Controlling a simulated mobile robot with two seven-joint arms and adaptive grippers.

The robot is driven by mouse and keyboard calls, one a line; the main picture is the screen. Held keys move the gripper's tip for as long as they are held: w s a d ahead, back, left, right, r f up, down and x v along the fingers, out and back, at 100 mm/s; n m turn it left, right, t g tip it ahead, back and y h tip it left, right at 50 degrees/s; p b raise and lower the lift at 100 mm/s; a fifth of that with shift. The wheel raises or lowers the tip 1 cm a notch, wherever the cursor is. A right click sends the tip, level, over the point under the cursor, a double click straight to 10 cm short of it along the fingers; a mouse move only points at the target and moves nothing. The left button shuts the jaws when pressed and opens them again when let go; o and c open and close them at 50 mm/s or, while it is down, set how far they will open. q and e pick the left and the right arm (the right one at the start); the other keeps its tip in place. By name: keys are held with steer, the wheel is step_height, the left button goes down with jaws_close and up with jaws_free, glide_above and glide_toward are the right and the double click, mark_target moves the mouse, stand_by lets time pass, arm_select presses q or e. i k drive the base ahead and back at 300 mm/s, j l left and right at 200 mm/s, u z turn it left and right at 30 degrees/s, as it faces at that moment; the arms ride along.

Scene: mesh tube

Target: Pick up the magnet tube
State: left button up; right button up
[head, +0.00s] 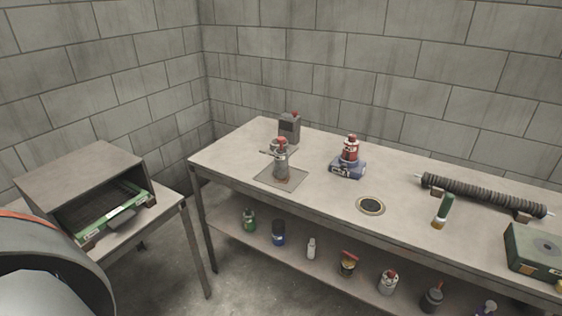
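A long dark ribbed tube (484,194) lies at the right of the workbench in the head view, on small brown supports, with a thin pale rod end showing at each side. It looks like the magnet tube, though no label shows. A grey upright cylinder with a red top (280,160) stands on a thin square plate (291,180) at the bench's left. Neither of my grippers is in view, and nothing touches the tube.
The workbench (320,200) also holds a grey box (289,129), a red canister on a blue base (350,150), a round disc (370,205), a green-and-orange tube (443,211) and a green case (535,252). Bottles stand on the lower shelf. An open box (80,172) sits left.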

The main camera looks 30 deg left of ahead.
mark_target(281, 160)
steer(key=i, duration=0.25)
steer(key=i+u, duration=0.3)
steer(key=i+l+u, duration=0.15)
steer(key=i+u, duration=0.15)
steer(key=i, duration=0.05)
